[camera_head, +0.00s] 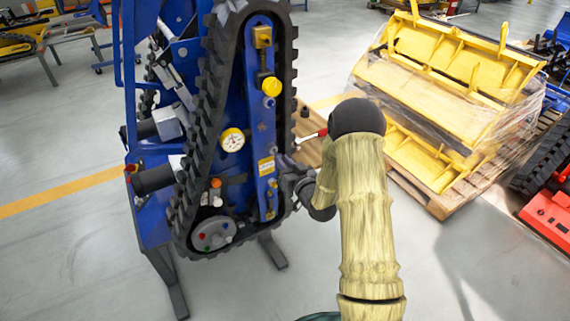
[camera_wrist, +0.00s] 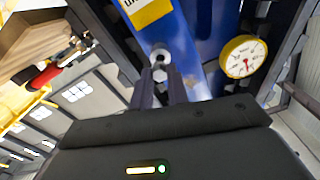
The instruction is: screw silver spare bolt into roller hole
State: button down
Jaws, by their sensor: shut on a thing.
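My gripper (camera_wrist: 161,84) is shut on the silver spare bolt (camera_wrist: 160,73), a small hex piece between its fingertips in the wrist view. Just beyond the bolt, a round grey-white fitting (camera_wrist: 159,54) sits in the blue track frame (camera_wrist: 185,55); I cannot tell if this is the roller hole, or whether the bolt touches it. In the head view my gripper (camera_head: 290,172) is at the right side of the upright track carrier (camera_head: 262,130), beside its lower part. The bolt is too small to make out there.
A white-faced yellow gauge (camera_wrist: 243,57) is right of the fingers in the wrist view. A black rubber track (camera_head: 205,130) loops around the frame. A red-handled tool (camera_head: 312,136) lies behind my arm. Yellow buckets (camera_head: 450,75) on a pallet stand right. Floor at left is open.

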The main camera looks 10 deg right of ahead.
jog(key=shift+b+x, duration=0.35)
jog(key=shift+x, duration=1.05)
jog(key=c, duration=1.3)
grip_release()
jog(key=b+v, duration=0.3)
jog(key=v, duration=1.4)
jog(key=shift+s, duration=0.15)
